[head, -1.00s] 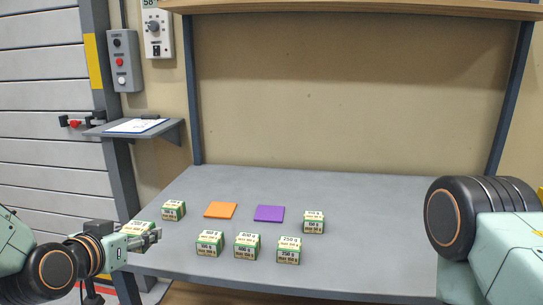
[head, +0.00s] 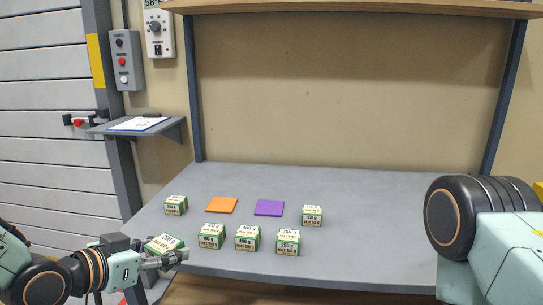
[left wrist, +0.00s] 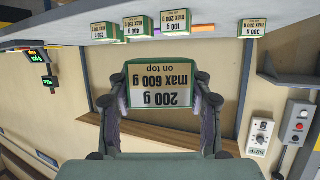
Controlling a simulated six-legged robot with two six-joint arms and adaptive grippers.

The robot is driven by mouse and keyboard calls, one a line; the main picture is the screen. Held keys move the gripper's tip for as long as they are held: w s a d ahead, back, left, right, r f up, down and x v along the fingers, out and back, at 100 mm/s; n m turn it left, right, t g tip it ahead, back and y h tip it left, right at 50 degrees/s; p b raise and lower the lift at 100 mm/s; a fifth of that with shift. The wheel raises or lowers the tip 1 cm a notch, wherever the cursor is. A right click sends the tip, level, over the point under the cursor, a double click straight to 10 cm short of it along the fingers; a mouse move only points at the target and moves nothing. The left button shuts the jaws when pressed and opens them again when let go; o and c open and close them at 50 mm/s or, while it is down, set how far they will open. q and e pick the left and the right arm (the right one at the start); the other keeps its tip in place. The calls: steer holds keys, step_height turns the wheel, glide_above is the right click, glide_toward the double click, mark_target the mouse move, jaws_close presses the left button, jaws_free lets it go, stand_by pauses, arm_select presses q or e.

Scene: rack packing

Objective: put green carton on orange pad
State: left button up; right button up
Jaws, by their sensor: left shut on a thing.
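A green carton with a cream label (head: 163,243) is in my left gripper (head: 178,257), at the table's left front edge in the head view. In the left wrist view the carton (left wrist: 160,88) sits between the two fingers, its label reading 200 g, max 600 g on top, upside down. The fingers touch it on both sides. The orange pad (head: 221,205) lies flat and bare on the table, farther back and to the right of the held carton. My right gripper is out of view.
Similar green cartons stand on the table: one (head: 176,205) left of the orange pad, a front row (head: 211,237), and one (head: 312,216) at right. A bare purple pad (head: 269,208) lies right of the orange one. The table's (head: 380,225) right part is clear.

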arm_select(q)
steer(key=s+d+f+m+g+h, duration=0.2)
steer(key=s+f+m+g+h, duration=0.1)
steer(key=s+f, duration=0.4)
steer(key=shift+s+f+m+g+h, duration=0.25)
steer(key=shift+s+m+h, duration=0.55)
steer(key=shift+s, duration=0.7)
steer(key=shift+r, duration=0.1)
